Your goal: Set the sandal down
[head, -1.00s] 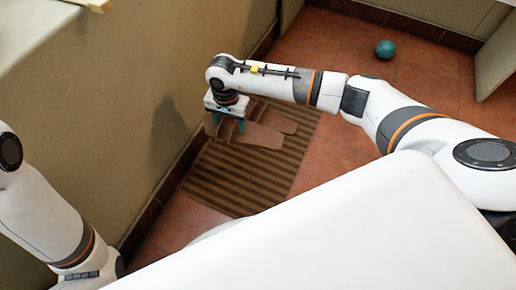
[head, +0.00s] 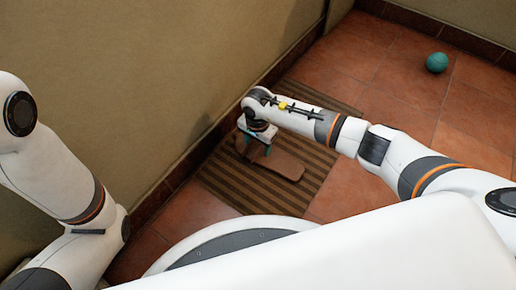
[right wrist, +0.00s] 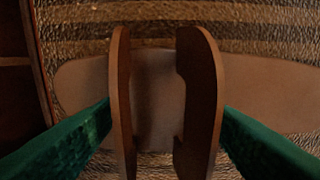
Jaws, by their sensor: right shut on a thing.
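The sandal (head: 285,166) is brown with a long flat sole. It is over the brown striped mat (head: 228,187) on the floor by the wall. My right gripper (head: 260,147) points down at the sandal's end nearer the wall. In the right wrist view, its green fingers (right wrist: 160,135) are shut on two upright brown pieces of the sandal (right wrist: 122,100). A brown sole (right wrist: 270,90) lies crosswise below these pieces. I cannot tell whether the sole touches the mat. My left arm is at the left of the head view, but its gripper is out of view.
A teal ball (head: 437,62) lies on the red tiles at the upper right. The beige wall (head: 130,85) runs close along the mat's left side. Tiled floor (head: 385,90) is clear between the mat and the ball.

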